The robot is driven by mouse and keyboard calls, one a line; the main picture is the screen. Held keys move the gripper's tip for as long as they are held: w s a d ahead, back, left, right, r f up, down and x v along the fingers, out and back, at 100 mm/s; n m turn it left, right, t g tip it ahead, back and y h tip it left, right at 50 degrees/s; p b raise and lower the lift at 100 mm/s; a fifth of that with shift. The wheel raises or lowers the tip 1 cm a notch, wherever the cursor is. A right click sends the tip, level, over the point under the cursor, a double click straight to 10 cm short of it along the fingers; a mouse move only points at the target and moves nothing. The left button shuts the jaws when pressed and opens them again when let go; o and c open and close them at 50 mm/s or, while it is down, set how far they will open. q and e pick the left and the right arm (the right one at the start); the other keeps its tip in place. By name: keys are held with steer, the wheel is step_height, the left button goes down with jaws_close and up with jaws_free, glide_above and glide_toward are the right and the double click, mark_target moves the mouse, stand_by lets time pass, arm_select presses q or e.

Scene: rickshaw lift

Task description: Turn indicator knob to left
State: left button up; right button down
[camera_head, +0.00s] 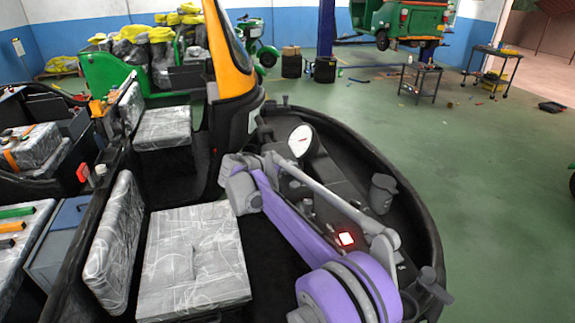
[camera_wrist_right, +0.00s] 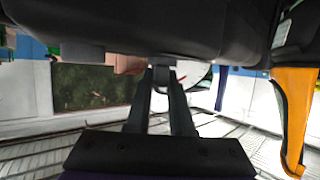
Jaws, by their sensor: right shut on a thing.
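In the right wrist view my right gripper (camera_wrist_right: 162,75) has its two dark fingers drawn together at the tips. They are shut on a small dark part (camera_wrist_right: 163,61), likely the indicator knob, which they mostly cover. Which way the knob is turned cannot be told. A white round dial (camera_wrist_right: 193,74) with a red needle shows just behind and beside the fingertips. In the head view my purple and grey right arm reaches over the black dashboard (camera_head: 330,170); its fingers cannot be made out against the dark parts. My left gripper is not in view.
The dial (camera_head: 300,140) stands at the dashboard's far end. A red light (camera_head: 345,238) glows on the dashboard. A dark grey upright part (camera_head: 382,192) rises to the right of my arm. Plastic-wrapped seats (camera_head: 195,262) lie left; green floor (camera_head: 500,200) is open beyond.

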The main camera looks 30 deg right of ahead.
steer(key=shift+r, duration=0.1)
steer(key=c, duration=0.8)
jaws_free()
steer(key=shift+d, duration=0.1)
steer(key=v, duration=1.1)
steer(key=shift+f, duration=0.2)
